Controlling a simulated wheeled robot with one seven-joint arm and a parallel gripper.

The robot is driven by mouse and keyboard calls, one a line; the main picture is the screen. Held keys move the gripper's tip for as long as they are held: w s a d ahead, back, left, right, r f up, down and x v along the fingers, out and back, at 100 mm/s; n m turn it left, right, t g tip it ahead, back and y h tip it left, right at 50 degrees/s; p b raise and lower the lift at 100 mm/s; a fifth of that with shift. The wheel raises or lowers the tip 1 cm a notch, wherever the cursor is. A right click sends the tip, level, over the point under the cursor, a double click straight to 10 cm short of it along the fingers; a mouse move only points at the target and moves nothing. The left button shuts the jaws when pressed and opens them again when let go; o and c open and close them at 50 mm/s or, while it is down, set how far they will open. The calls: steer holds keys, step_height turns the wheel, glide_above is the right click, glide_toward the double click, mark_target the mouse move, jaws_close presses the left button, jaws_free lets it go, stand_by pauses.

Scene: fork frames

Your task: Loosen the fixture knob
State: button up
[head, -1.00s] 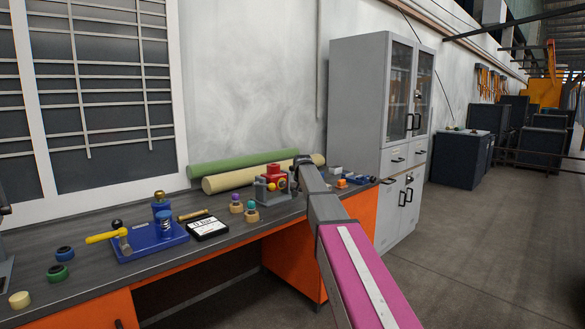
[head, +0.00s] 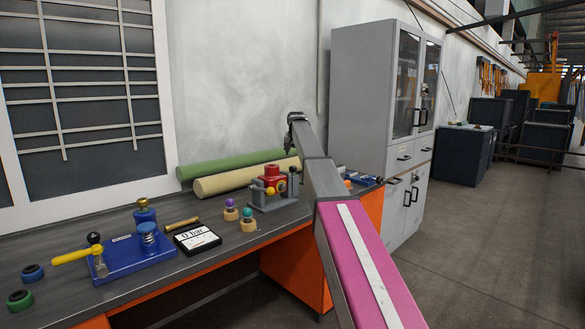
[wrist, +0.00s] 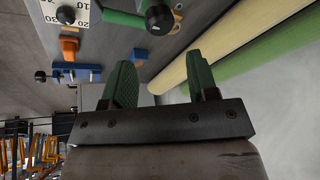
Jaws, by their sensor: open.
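The task's fixture knob cannot be singled out with certainty. A red fixture (head: 272,173) on a grey base stands on the bench, with a small yellow knob (head: 282,187) on its front. A blue fixture (head: 133,257) farther left carries a yellow lever (head: 72,256) with a black ball, a brass-topped post and a blue spring-like part. My gripper (wrist: 160,72) is open and empty in the wrist view, its green fingers apart. In the head view, the end of my arm (head: 296,118) is raised above and slightly right of the red fixture. Its fingers are not clear there.
Green and cream rolls (head: 243,178) lie along the wall behind the red fixture. A black-framed gauge (head: 197,239) and small ringed pegs (head: 248,220) stand between the fixtures. A grey cabinet (head: 365,95) stands right of the bench. The wrist view shows a green handle with a black knob (wrist: 159,18).

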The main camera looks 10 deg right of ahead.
mark_target(293, 167)
steer(key=x, duration=0.9)
steer(key=shift+w+f, duration=0.1)
steer(key=shift+f, duration=0.05)
steer(key=c, duration=0.7)
